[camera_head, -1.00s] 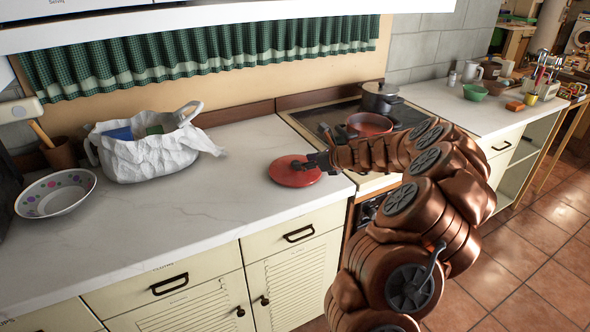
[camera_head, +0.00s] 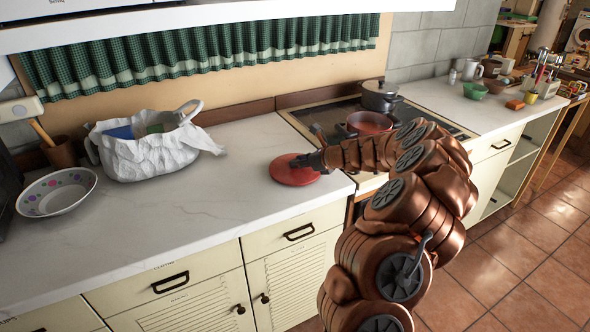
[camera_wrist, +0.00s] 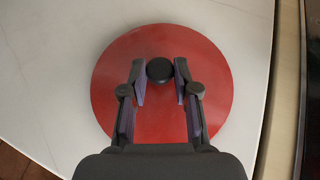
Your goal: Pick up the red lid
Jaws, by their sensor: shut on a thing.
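The red lid (camera_head: 286,172) is a flat round disc with a black knob at its middle. It lies at the right end of the white countertop, beside the stove. In the wrist view the red lid (camera_wrist: 160,40) fills the middle, with its lower part hidden behind my gripper. My gripper (camera_head: 306,161) reaches over the lid from the right. In the wrist view my gripper (camera_wrist: 160,75) is shut on the knob (camera_wrist: 159,69), with one finger on each side. I see no clear gap between lid and counter.
A red pan (camera_head: 369,123) and a dark pot (camera_head: 380,96) stand on the stove (camera_head: 322,113). A white bag (camera_head: 150,157) and a dotted bowl (camera_head: 57,192) are at left. The countertop (camera_head: 175,215) between bag and lid is clear.

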